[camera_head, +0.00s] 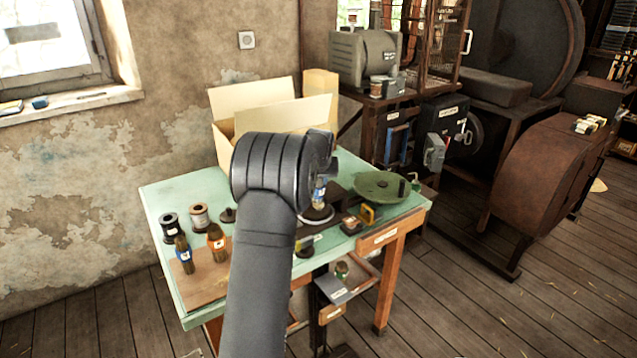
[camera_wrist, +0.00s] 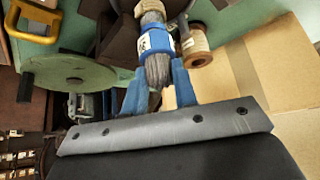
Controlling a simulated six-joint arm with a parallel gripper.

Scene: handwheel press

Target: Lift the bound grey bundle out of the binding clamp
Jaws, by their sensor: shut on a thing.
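The grey bundle (camera_wrist: 158,70) is in the wrist view, a bunch of grey strands with a blue band and a white label around it and a tan end beyond. My gripper (camera_wrist: 160,82) has its blue fingers on either side of the bundle and is shut on it. A dark brown part (camera_wrist: 119,38) lies behind the bundle; I cannot tell whether it is the binding clamp or whether the bundle touches it. In the head view my arm hides most of the gripper; a small blue and pale piece (camera_head: 319,190) shows beside it.
An open cardboard box (camera_head: 222,103) stands at the back.

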